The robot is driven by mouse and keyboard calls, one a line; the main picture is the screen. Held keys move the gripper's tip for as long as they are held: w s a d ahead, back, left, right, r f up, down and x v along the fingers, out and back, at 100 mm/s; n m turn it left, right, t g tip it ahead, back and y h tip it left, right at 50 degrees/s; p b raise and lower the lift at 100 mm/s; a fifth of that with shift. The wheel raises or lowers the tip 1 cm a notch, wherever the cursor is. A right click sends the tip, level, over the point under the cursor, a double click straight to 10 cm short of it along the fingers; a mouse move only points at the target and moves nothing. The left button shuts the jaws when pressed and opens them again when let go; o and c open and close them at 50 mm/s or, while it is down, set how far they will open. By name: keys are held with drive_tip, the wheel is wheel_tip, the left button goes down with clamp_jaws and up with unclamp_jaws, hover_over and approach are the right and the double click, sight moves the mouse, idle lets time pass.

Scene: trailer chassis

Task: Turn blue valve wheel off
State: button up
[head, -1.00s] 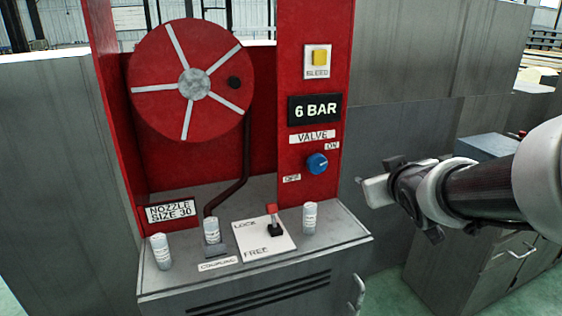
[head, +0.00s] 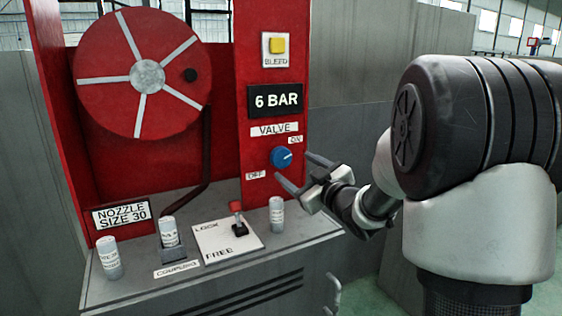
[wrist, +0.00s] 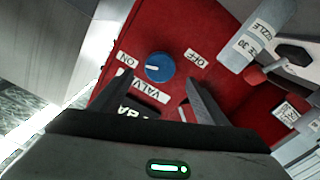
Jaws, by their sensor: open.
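The blue valve wheel (head: 281,158) sits on the red panel, between the ON label (head: 295,139) at upper right and the OFF label (head: 256,175) at lower left. Its white pointer mark is turned toward ON. My gripper (head: 293,171) is open and empty, just right of the wheel in the head view, fingers toward the panel. In the wrist view the wheel (wrist: 159,67) shows whole, beyond and between the two open fingers. The fingers look apart from the wheel.
Above the wheel are a 6 BAR display (head: 276,100) and a yellow bleed button (head: 277,46). Below are a red-tipped lever (head: 237,219) on a LOCK/FREE plate and several labelled cylinders on the grey ledge. A red hose reel (head: 140,72) is at left.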

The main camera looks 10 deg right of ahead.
sight(283, 159)
drive_tip(key=x, duration=0.9)
drive_tip(key=shift+f+b, duration=0.1)
drive_tip(key=shift+b, duration=0.2)
drive_tip(key=c, duration=1)
drive_tip(key=shift+c, duration=0.2)
